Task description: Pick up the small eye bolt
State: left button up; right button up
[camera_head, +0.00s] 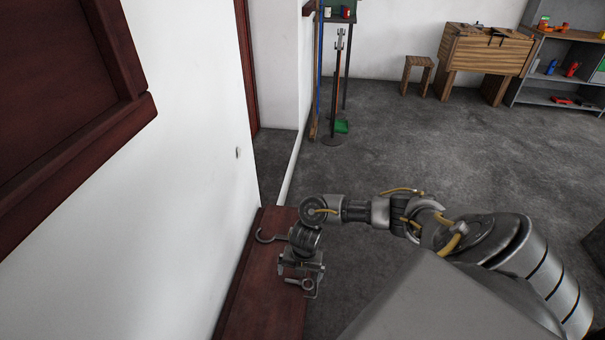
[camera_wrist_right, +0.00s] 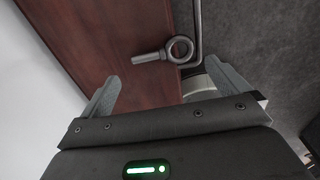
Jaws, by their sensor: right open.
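The small eye bolt (camera_wrist_right: 165,52) is grey metal with a ring at one end and a short shank. It lies on the dark red wooden top (camera_wrist_right: 95,35), its ring close to the edge, in the right wrist view. My left gripper is in neither view.
A larger grey hook (camera_head: 268,237) lies on the narrow red top (camera_head: 262,312), beside my right wrist. A white wall (camera_head: 190,190) borders the top on the left. A thin bent grey rod (camera_wrist_right: 198,30) shows beside the eye bolt. Open grey floor (camera_head: 380,130) lies to the right.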

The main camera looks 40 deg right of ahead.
aim_at(299, 282)
jog(key=shift+w+f+b, duration=0.15)
jog(key=shift+f+b, duration=0.1)
jog(key=shift+f, duration=1.05)
jog(key=shift+w+f+b, duration=0.1)
jog(key=shift+f+b, duration=0.15)
jog(key=shift+f, duration=1.05)
jog(key=c, duration=0.8)
